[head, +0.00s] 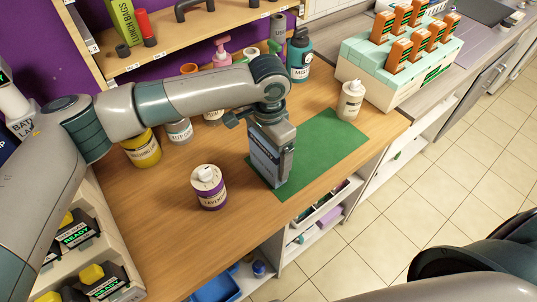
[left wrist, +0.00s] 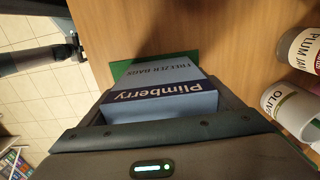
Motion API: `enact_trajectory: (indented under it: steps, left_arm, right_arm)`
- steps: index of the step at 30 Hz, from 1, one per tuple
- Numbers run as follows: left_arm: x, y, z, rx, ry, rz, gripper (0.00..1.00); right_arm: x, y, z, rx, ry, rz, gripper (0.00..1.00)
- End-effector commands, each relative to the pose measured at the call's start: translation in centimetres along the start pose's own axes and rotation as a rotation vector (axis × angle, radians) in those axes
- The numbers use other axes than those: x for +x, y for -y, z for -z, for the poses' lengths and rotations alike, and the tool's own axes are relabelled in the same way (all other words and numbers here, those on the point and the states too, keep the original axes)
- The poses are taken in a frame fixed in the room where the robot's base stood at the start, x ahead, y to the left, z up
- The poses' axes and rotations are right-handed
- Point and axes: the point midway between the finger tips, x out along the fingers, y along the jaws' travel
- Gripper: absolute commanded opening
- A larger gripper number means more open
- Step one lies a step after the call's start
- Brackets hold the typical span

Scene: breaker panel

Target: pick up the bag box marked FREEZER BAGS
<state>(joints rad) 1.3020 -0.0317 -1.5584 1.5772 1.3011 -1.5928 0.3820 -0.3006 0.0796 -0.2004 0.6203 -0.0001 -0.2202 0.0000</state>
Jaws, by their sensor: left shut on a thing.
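The bag box is light blue with a dark band. In the left wrist view, the box (left wrist: 165,85) reads "FREEZER BAGS" and "Plimberry". My left gripper (left wrist: 170,108) is shut on it, with a finger along each side. In the head view, the box (head: 259,152) stands upright under my left wrist, partly hidden by my left gripper (head: 275,158). Its lower end is over the green mat (head: 335,135); I cannot tell whether it touches. My right gripper (left wrist: 75,46) shows small at the upper left of the left wrist view, its fingers unclear.
Jars, including a yellow one (head: 142,150), line the back. A crate with orange items (head: 385,75) is right. The front wooden counter is clear.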

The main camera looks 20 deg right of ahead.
Motion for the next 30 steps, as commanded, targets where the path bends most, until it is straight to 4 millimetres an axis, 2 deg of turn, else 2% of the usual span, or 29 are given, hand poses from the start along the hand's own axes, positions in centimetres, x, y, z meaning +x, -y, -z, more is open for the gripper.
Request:
enact_trajectory:
  steps: [10,17,29,30]
  left_arm:
    - [-0.9,0.0,0.1,0.000,-0.002,0.000,0.61]
    - [-4.0,0.1,0.1,0.002,-0.004,0.001,0.61]
    - [-8.4,-6.3,4.6,0.004,-0.002,0.001,0.61]
    - [-8.8,-6.8,5.0,0.003,-0.001,0.001,0.61]
  right_arm:
    - [0.6,-0.1,-0.1,0.000,0.000,-0.001,1.00]
    - [2.1,-0.1,-0.2,0.000,0.000,-0.001,1.00]
    - [4.5,-0.1,-0.2,0.000,-0.005,-0.002,1.00]
    - [4.5,0.1,1.1,-0.001,-0.036,0.000,1.00]
